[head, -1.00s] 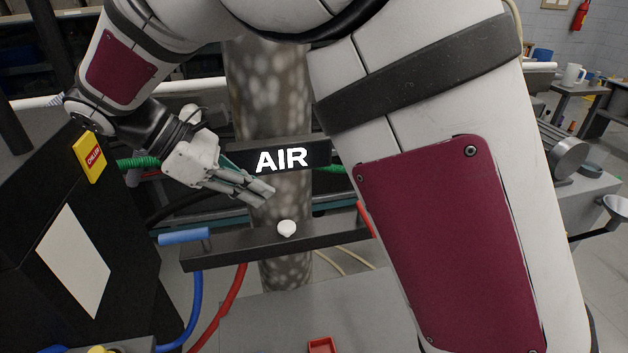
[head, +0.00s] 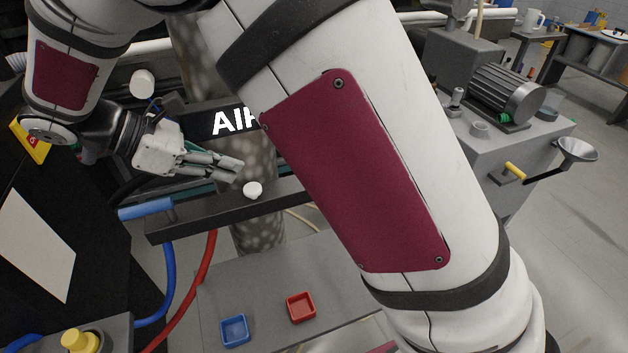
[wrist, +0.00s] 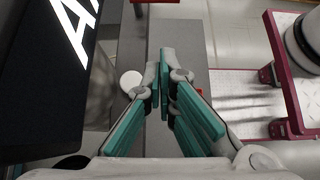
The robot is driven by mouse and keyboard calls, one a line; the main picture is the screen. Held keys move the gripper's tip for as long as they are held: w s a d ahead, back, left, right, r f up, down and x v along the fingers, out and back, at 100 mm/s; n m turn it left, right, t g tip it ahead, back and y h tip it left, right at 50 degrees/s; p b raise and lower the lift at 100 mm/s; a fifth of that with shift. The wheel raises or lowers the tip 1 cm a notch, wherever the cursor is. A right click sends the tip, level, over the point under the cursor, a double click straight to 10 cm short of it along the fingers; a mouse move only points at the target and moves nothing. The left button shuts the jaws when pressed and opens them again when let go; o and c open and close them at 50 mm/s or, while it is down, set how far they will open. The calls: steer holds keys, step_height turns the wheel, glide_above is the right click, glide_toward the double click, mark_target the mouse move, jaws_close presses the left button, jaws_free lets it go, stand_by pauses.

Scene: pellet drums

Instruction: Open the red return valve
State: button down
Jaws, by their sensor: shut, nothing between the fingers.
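The red return valve does not show clearly now; in the head view my arm covers the right end of the dark bar (head: 210,215), where a red handle would sit. A small red patch (wrist: 199,91) shows behind my fingers in the wrist view; I cannot tell whether it is the valve. A blue handle (head: 145,210) lies at the bar's left end. My gripper (head: 236,172) is shut and empty, just above and left of a white knob (head: 252,189) on the bar. In the wrist view my gripper (wrist: 165,60) has its fingertips together.
The black AIR sign (head: 215,121) is close beside my gripper, in front of a mottled column (head: 258,235). Blue and red hoses (head: 205,270) hang below the bar. Blue (head: 235,330) and red (head: 301,307) trays sit on a grey surface. A motor bench (head: 520,140) stands at right.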

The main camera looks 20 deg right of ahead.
steer(key=d+r+p+x, duration=0.1)
steer(key=r+p+x, duration=0.1)
steer(key=x, duration=1.6)
steer(key=shift+d+p, duration=0.45)
steer(key=shift+d, duration=0.1)
steer(key=shift+s, duration=0.1)
steer(key=shift+s+d+n+t, duration=0.1)
steer(key=shift+d+n+t, duration=0.05)
steer(key=shift+n+t, duration=0.25)
